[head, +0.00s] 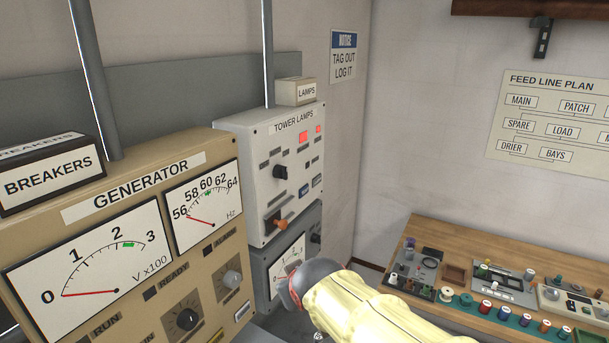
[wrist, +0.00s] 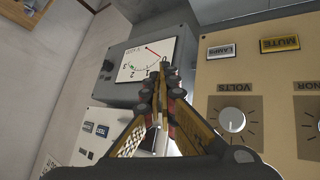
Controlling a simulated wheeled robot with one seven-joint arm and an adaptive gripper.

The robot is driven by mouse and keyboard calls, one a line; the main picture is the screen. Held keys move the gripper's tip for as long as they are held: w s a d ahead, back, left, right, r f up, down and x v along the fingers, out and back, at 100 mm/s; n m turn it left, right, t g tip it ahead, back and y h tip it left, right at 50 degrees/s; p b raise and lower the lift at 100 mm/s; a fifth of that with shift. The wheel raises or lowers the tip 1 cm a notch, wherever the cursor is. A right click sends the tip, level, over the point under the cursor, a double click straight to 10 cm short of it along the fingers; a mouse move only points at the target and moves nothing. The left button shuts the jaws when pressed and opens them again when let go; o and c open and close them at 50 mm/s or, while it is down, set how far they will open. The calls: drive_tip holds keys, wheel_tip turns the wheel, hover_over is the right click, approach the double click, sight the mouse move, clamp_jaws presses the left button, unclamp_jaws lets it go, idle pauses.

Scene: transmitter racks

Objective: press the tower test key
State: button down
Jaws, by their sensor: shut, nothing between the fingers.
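The pale TOWER LAMPS panel (head: 296,155) hangs on the wall right of the generator cabinet in the head view. The lettering there is too small to read, so I cannot tell which part is the test key. In the wrist view the panel (wrist: 98,148) is at the lower left, turned over. My gripper (wrist: 159,72) is shut and empty, its tips in front of the grey meter box (wrist: 190,48).
The tan GENERATOR cabinet (head: 136,184) stands close on the left and shows at right in the wrist view (wrist: 268,75). A BREAKERS box (head: 50,172) is on top of it. A wooden bench (head: 410,262) with several small parts is at right. Bare wall lies between.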

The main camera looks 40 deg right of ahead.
sight(304, 191)
drive_tip(key=w+d+r+t+p, duration=0.1)
drive_tip(key=w+d+r+p, duration=0.1)
drive_tip(key=d+p, duration=0.3)
drive_tip(key=w+d+r+n+t+h+p, duration=0.1)
drive_tip(key=w+d+r+t+p, duration=0.1)
drive_tip(key=d, duration=1)
drive_tip(key=w+d+r+n+t+p, duration=0.1)
drive_tip(key=w+d+r+t+p, duration=0.1)
drive_tip(key=w+d+p, duration=0.3)
drive_tip(key=d+r+p, duration=0.1)
drive_tip(key=d+p, duration=0.2)
drive_tip(key=p, duration=0.1)
drive_tip(key=shift+w+d+r+h, duration=0.15)
drive_tip(key=shift+w+h, duration=0.2)
drive_tip(key=shift+h, duration=0.05)
drive_tip(key=shift+w, duration=0.15)
drive_tip(key=w+a+b, duration=0.2)
drive_tip(key=w+a, duration=0.1)
drive_tip(key=w, duration=0.5)
drive_tip(key=shift+a+b, duration=0.2)
drive_tip(key=shift+b, duration=0.15)
drive_tip(key=shift+w+a+b, duration=0.2)
drive_tip(key=shift+w+b, duration=0.15)
drive_tip(key=shift+b, duration=0.15)
